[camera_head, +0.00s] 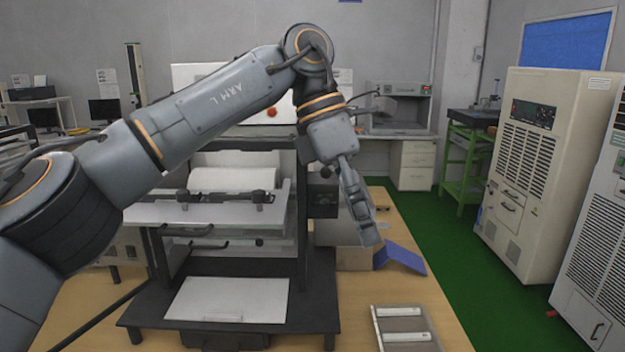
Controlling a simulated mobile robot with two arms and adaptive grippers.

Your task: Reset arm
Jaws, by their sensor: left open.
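My left arm comes in from the left, bends at a raised elbow and hangs down at the centre. My left gripper (368,238) points downward at its end, open, with nothing seen between its fingers. It appears in front of the right side of a black-framed test machine (302,225), above the wooden table (395,288). I cannot tell its exact distance from the machine. My right gripper is not in view.
A tray with white bars (405,325) lies at the front right. Large beige cabinets (540,160) stand at the right, beside a green floor (465,270).

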